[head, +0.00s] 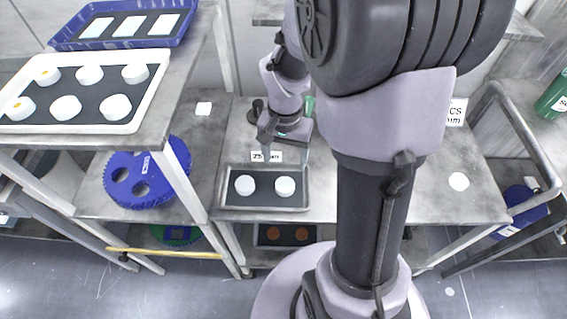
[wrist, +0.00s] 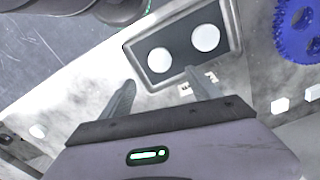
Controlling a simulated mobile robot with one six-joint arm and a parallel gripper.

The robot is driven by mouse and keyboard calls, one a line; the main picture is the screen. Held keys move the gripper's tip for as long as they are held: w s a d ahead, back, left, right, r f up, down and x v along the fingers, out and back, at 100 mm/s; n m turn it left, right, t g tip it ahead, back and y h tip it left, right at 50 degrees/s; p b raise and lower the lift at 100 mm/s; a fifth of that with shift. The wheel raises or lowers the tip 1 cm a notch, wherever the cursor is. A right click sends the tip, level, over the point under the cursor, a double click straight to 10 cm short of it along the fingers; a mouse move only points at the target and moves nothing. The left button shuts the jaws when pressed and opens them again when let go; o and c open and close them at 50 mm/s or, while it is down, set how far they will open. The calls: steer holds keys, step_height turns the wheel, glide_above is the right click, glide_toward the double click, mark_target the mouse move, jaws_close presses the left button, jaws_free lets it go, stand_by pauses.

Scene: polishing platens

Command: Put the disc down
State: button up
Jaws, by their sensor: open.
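Two white discs lie flat on a dark-lined tray on the grey bench. In the head view the left disc (head: 245,185) and the right disc (head: 285,186) sit side by side in the tray (head: 262,207). In the wrist view the discs (wrist: 159,60) and (wrist: 205,38) show beyond the fingertips. My gripper (wrist: 158,78) is open, with nothing between its fingers. In the head view my gripper (head: 285,150) is at the tray's back edge, partly blurred by its small size. I cannot tell which disc the task means.
A white tray (head: 150,105) with several white discs stands on the left shelf, with a blue tray (head: 75,42) behind it. A blue perforated platen (head: 125,195) lies lower left. A white round piece (head: 458,181) lies on the bench at right. Bare bench lies right of the tray.

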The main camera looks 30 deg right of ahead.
steer(key=s+a+r+n+t+y, duration=0.1)
steer(key=s+a+r+n+t, duration=0.1)
steer(key=s+a+r, duration=0.3)
steer(key=s+a+r+n+t+y, duration=0.1)
steer(key=s+a+r+n+t, duration=0.2)
steer(key=s+a+r, duration=0.3)
steer(key=a+r, duration=0.4)
steer(key=r, duration=0.1)
steer(key=shift+r+t, duration=0.35)
steer(key=shift+t, duration=0.05)
